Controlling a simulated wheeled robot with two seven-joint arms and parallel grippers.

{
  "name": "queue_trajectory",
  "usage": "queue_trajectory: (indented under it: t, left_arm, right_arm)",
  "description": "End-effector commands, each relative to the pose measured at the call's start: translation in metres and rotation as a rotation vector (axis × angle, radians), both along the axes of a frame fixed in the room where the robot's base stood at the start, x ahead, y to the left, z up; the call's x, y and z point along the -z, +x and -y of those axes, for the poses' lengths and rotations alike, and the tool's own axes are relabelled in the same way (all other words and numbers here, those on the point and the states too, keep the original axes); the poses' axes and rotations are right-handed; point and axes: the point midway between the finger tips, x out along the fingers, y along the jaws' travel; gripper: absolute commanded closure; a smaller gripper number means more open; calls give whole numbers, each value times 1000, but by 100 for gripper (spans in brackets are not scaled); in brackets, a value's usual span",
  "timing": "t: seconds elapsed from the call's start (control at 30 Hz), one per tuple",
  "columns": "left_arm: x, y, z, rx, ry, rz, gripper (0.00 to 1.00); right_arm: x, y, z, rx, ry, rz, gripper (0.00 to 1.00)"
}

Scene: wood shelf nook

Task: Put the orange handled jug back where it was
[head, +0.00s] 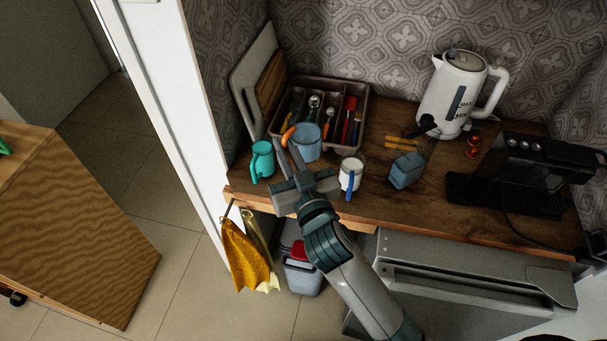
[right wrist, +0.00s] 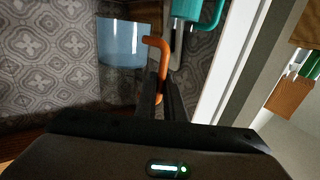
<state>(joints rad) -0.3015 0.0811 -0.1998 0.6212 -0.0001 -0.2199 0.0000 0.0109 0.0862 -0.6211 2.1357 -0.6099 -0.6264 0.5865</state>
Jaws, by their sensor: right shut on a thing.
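The jug (head: 307,143) has a pale blue body and an orange handle (head: 289,134). In the head view it appears at the front edge of the cutlery tray (head: 343,144), to the right of a teal mug. My right gripper (head: 289,155) is shut on the orange handle. In the right wrist view the jug body (right wrist: 122,43) is left of the fingers (right wrist: 161,95), with the handle (right wrist: 157,45) running down between them. The jug looks roughly upright; I cannot tell whether its base touches the counter. My left gripper is not in view.
A teal mug (head: 262,160) stands left of the jug, and a white mug with a blue handle (head: 350,174) stands right. A blue-grey block-like vessel (head: 406,170), kettle (head: 455,95) and coffee machine (head: 525,170) are farther right. Boards (head: 262,85) lean at the left.

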Motion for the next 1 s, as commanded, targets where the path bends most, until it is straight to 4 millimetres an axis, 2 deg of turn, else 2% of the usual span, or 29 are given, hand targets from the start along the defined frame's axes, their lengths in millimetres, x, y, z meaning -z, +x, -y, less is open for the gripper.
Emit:
queue_trajectory:
  t: [0.17,0.53,1.0]
  left_arm:
    - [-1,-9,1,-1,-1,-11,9]
    - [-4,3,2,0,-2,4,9]
    - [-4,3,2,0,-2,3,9]
  right_arm:
    - [7,0,0,2,-1,1,100]
    - [56,0,0,1,0,1,100]
    - [65,1,0,1,1,2,100]
